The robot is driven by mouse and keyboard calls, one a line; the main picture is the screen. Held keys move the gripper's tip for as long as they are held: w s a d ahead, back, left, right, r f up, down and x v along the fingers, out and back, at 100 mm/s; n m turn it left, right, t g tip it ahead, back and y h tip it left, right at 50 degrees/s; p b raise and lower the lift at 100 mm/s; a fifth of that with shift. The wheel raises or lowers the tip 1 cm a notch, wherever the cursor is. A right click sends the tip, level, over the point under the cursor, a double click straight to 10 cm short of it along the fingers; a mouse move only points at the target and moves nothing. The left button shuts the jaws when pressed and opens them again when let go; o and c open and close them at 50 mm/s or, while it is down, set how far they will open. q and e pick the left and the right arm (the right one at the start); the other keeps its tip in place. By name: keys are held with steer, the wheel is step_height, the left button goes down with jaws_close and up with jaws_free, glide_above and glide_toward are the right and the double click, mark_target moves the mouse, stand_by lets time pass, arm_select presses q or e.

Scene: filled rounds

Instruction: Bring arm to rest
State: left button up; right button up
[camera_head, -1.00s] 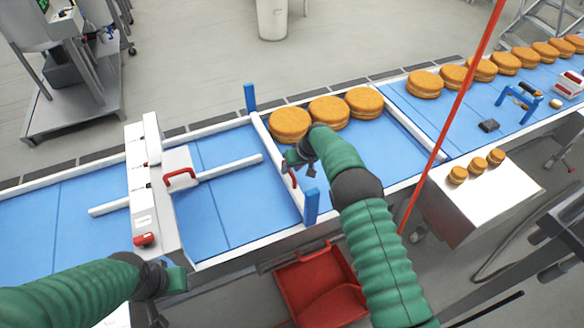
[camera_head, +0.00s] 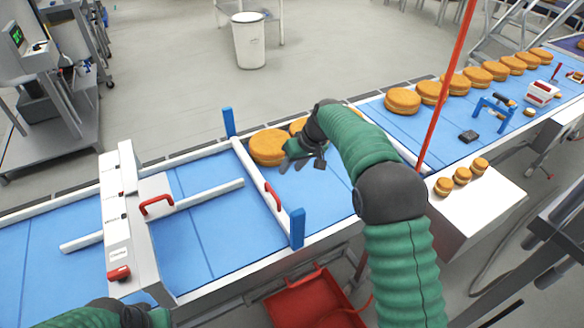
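My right arm in green sleeving comes in from the lower right. Its dark gripper (camera_head: 303,164) is over the blue conveyor, beside the filled rounds, with its fingers apart and nothing seen between them. It is above and right of the red handle (camera_head: 273,197) on the white gate bar (camera_head: 258,180), clear of it. My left gripper (camera_head: 135,316) is at the bottom left edge, mostly cut off, so its fingers are not clear. A filled round (camera_head: 268,147) sits just left of the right gripper; others behind it are partly hidden by the arm.
Blue posts (camera_head: 229,121) (camera_head: 297,228) stand at the bar's ends. A white cross unit (camera_head: 130,220) with red handles spans the belt at left. A red bin (camera_head: 300,303) is below the conveyor. A red pole (camera_head: 446,85) rises at right, near a white box (camera_head: 480,200) with small rounds.

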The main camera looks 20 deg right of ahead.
steer(key=shift+s, duration=0.1)
steer(key=s+a+f+m+g+h, duration=0.1)
steer(key=s+f+h, duration=0.15)
steer(key=s, duration=1.25)
steer(key=s+f+m+h, duration=0.1)
steer(key=s+f, duration=0.3)
steer(key=s, duration=1.1)
steer(key=shift+y, duration=0.25)
steer(key=f+b, duration=0.1)
steer(key=s+f+b, duration=0.1)
steer(key=f, duration=0.1)
steer(key=s+f+b, duration=0.1)
steer(key=f+b, duration=0.1)
steer(key=shift+s+d, duration=0.1)
steer(key=shift+s, duration=0.15)
steer(key=shift+s+r, duration=0.1)
steer(key=shift+o, duration=0.4)
